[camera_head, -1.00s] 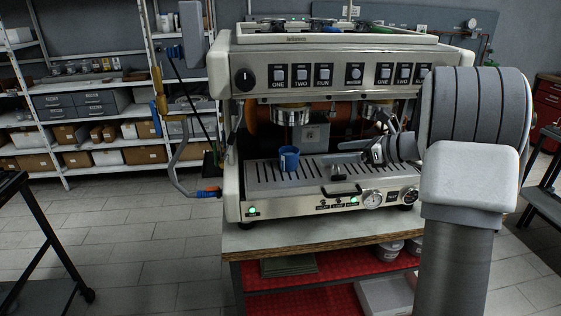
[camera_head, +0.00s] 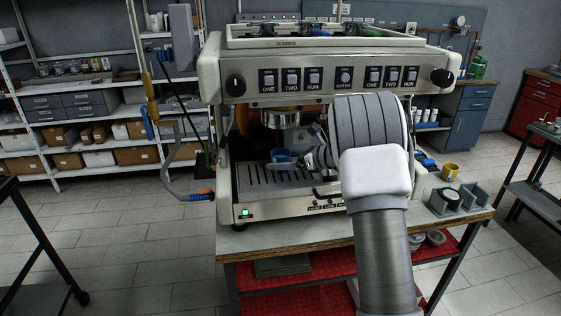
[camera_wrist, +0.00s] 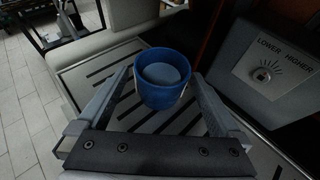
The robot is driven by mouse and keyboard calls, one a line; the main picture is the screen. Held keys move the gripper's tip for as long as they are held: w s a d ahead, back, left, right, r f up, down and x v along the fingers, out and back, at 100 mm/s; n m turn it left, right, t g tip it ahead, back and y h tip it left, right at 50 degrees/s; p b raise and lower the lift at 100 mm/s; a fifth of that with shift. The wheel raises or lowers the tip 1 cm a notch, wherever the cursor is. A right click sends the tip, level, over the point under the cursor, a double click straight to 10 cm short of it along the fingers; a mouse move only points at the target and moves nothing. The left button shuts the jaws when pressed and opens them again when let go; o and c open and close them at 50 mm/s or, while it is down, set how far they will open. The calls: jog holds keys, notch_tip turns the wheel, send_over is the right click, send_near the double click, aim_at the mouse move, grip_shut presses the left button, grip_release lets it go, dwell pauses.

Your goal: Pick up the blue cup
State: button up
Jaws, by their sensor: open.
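The blue cup (camera_head: 281,157) stands upright on the slotted drip tray of the espresso machine, below the left brew head. In the wrist view the blue cup (camera_wrist: 162,78) shows its open top and lies between and just ahead of the two fingers. My gripper (camera_wrist: 160,95) is open, with one finger on each side of the cup. I cannot tell whether either finger touches it. In the head view my gripper (camera_head: 296,160) is at the cup, and its fingers are partly hidden by my arm.
The espresso machine (camera_head: 340,62) rises behind and above the cup, with a brew head (camera_head: 283,117) overhead. The drip tray (camera_head: 262,185) is bare at its left. A hose (camera_head: 170,177) hangs at the machine's left.

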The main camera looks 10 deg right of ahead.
jog(key=shift+w+a+f, duration=0.25)
jog(key=shift+w+a, duration=0.2)
jog(key=shift+w, duration=0.1)
jog(key=c, duration=1.5)
jog(key=shift+r, duration=0.15)
